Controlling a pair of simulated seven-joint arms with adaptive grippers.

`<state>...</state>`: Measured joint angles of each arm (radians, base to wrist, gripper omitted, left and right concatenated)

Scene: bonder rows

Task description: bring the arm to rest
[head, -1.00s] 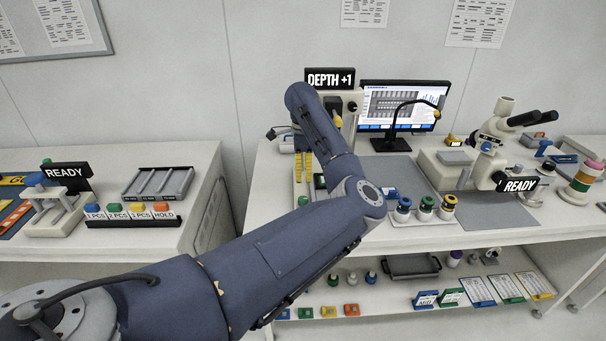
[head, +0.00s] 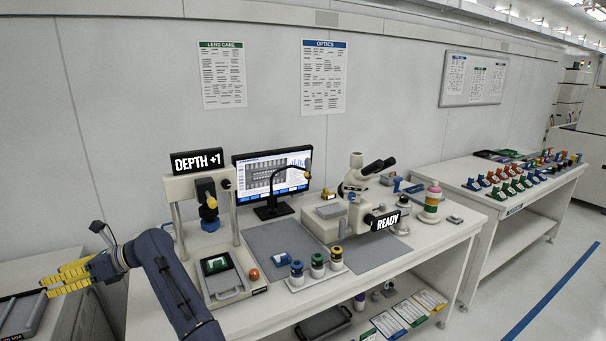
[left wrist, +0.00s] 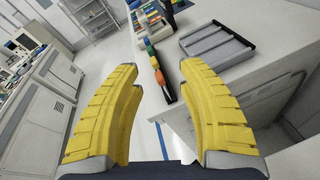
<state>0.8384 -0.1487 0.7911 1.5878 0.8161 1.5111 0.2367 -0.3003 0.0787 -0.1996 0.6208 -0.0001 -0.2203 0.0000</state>
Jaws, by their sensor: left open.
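My left gripper (head: 66,278) has yellow fingers and shows at the left of the head view, left of the bench with the DEPTH +1 sign. In the left wrist view its two fingers (left wrist: 160,85) are spread apart with nothing between them. Beyond the fingers I see the floor and the edge of a white bench. My left arm (head: 170,283) reaches up from the bottom of the head view in front of that bench. My right gripper is in neither view.
A press stand (head: 233,212) with the DEPTH +1 sign (head: 197,161) stands close right of my left arm. A monitor (head: 285,172), three capped jars (head: 317,265) and a microscope (head: 358,185) stand farther right. A grey tray (left wrist: 215,47) lies on the other bench.

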